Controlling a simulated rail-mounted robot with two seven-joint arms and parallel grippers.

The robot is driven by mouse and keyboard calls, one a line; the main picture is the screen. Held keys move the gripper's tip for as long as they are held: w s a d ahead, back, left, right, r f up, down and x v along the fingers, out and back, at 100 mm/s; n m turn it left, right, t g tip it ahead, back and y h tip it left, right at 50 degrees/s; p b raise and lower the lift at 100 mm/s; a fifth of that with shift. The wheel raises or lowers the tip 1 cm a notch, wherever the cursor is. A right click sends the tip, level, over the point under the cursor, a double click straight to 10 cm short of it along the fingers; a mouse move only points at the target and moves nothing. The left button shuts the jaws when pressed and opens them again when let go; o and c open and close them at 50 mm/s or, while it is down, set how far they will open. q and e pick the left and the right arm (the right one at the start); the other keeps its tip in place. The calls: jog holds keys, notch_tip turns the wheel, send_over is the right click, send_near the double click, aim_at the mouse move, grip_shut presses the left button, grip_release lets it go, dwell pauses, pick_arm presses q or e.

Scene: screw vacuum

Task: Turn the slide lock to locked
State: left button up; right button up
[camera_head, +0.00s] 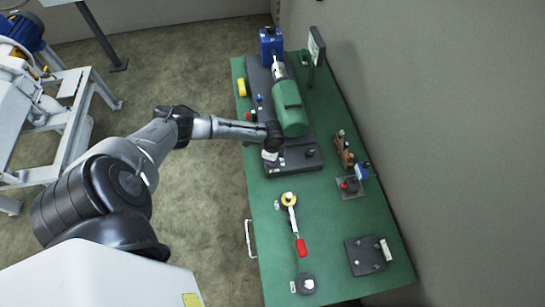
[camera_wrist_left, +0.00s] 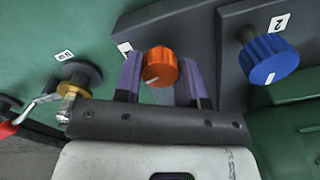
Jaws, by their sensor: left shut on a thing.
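My left gripper (camera_wrist_left: 160,63) reaches over the bench in the head view, beside the green cylinder. In the left wrist view its two purple fingers are closed on an orange knob (camera_wrist_left: 162,70) with a white mark, one finger on each side. The knob is on a dark base, and a white label stands left of it. In the head view my arm hides this knob. No part is plainly marked as the slide lock, so I cannot tell which one it is. My right gripper is not in view.
A blue knob (camera_wrist_left: 268,60) with label 2 is right of the gripper. A yellow and black fitting (camera_wrist_left: 76,78) joins a red-handled lever (camera_head: 296,228). The green cylinder (camera_head: 289,105) lies close to my wrist. A black plate (camera_head: 365,256) sits at the near right. Bare green bench (camera_head: 335,230) lies between.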

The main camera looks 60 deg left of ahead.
pick_arm(q)
jog(key=shift+m, duration=1.6)
jog(key=o, duration=0.9)
jog(key=shift+o, duration=0.2)
notch_tip(320, 180, up, 14)
jog(key=shift+f, duration=0.1)
